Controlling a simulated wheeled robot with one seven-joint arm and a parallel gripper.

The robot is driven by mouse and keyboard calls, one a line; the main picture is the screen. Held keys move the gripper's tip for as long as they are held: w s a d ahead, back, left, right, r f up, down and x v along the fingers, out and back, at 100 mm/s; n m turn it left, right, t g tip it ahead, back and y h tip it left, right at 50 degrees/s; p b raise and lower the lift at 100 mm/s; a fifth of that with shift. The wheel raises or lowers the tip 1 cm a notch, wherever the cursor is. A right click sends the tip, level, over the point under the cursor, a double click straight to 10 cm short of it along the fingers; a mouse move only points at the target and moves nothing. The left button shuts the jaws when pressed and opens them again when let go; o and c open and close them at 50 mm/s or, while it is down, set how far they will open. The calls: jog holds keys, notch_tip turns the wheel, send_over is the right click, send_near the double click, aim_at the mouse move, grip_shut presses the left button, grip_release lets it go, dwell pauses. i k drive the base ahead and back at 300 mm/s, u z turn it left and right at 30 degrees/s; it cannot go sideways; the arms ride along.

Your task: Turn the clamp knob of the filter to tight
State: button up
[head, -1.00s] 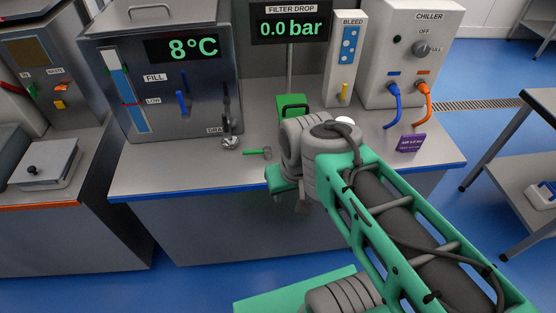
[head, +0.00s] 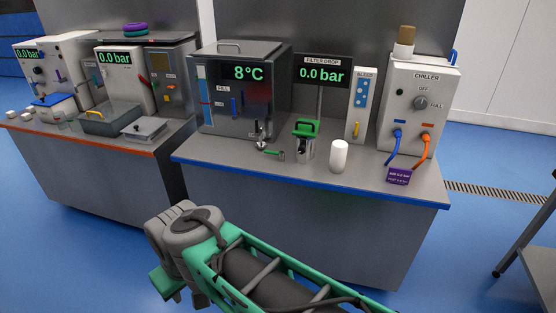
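The filter (head: 306,146) stands on the blue-edged bench below the filter drop display. It has a small metallic body with a green clamp-like top (head: 303,128). A short green handle (head: 271,152) sticks out just left of it at bench height; I cannot tell whether this is the clamp knob, nor how far the clamp is turned. My gripper (head: 178,291) hangs in front of the bench, low and left, well apart from the filter. Its fingers are mostly hidden behind my wrist, and I see nothing held.
The filter drop display (head: 322,73) reads 0.0 bar. A white cylinder (head: 339,156) stands right of the filter. The tank (head: 240,115) reading 8°C is left, the bleed panel (head: 361,100) and chiller (head: 420,110) right. The floor in front is clear.

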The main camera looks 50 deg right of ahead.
aim_at(301, 149)
jog(key=z, duration=0.65)
jog(key=i, duration=1)
jog(key=u, duration=0.15)
